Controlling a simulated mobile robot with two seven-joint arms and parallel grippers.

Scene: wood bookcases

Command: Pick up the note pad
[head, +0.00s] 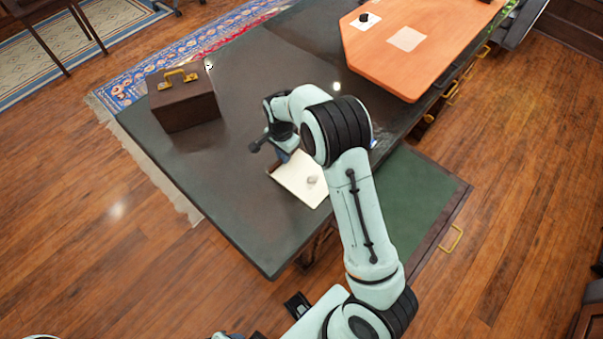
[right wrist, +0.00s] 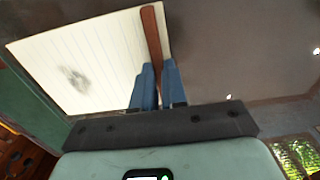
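The note pad (head: 299,182) is an open cream pad at the near edge of the dark desk, partly covered by my right arm in the head view. In the right wrist view its lined page (right wrist: 85,58) has a dark grey smudge, and a brown strip (right wrist: 152,35) runs along its right side. My right gripper (right wrist: 159,72) has its two blue fingers close together, one on each side of the brown strip, and looks shut on it. In the head view the right gripper (head: 283,154) is at the pad's far end, partly hidden. My left gripper is not in view.
The dark desk (head: 240,185) has a brown case (head: 183,104) with a gold handle at its left. An orange board (head: 385,60) lies at the far right. An open drawer with a green bottom (head: 415,190) sticks out at right. The desk middle is clear.

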